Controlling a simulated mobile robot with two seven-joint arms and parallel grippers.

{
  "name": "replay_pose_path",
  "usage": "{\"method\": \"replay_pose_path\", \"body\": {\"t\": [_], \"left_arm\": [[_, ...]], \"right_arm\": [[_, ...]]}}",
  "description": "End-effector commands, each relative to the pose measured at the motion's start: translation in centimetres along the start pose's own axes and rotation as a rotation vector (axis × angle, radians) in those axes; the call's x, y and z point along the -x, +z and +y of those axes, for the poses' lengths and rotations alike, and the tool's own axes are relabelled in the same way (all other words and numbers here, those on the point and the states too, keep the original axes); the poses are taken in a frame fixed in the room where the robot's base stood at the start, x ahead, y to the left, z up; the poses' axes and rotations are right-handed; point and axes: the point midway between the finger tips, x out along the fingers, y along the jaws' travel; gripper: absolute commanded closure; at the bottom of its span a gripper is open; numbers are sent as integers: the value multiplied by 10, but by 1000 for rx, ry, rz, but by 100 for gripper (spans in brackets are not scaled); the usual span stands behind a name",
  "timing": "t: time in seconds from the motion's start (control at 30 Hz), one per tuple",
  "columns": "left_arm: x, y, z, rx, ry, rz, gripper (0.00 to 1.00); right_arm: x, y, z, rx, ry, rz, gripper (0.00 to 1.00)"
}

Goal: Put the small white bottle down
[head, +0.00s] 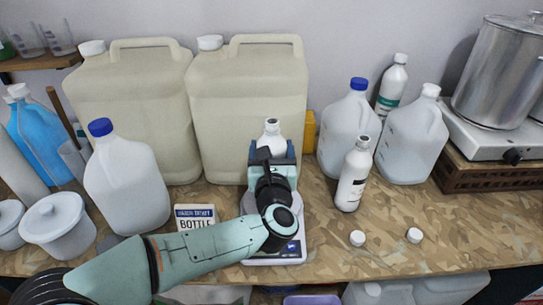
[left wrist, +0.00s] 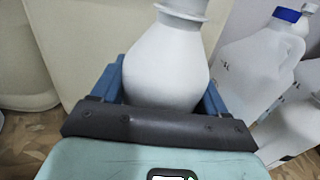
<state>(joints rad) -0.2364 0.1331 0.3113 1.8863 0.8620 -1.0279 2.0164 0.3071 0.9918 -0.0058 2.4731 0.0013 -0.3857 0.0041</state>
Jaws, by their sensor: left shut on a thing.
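The small white bottle (head: 272,131) is upright between the fingers of my left gripper (head: 272,152), at the middle of the bench. In the left wrist view the white bottle (left wrist: 166,62) fills the space between the blue fingers of the left gripper (left wrist: 165,88), which is shut on it. My gripper and arm stand in front of a white scale (head: 299,247) and hide much of it. The bottle's base is hidden, so I cannot tell if it touches the scale. My right gripper is not in view.
Two big cream drums (head: 135,115) (head: 248,110) stand behind. A white labelled bottle (head: 352,180) and jugs (head: 348,135) stand to the right, near two loose caps (head: 357,238) (head: 414,235). A bottle sign (head: 195,217) is left of the scale. The front right bench is mostly clear.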

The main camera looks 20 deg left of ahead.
Motion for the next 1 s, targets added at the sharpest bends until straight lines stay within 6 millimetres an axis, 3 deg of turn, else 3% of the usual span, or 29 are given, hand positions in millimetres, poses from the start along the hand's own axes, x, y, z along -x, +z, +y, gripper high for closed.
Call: {"method": "replay_pose_path", "body": {"t": [0.13, 0.57, 0.6, 0.63, 1.0], "left_arm": [[0, -12, 0, 2, 0, -5, 83], [0, -16, 0, 3, 1, -6, 83], [0, -17, 0, 2, 0, -2, 13], [0, -17, 0, 2, 0, -2, 4], [0, -14, 0, 1, 0, -2, 1]], "right_arm": [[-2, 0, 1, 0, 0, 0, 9], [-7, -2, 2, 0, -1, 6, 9], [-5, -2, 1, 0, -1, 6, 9], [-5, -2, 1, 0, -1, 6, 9], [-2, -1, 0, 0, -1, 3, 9]]}}
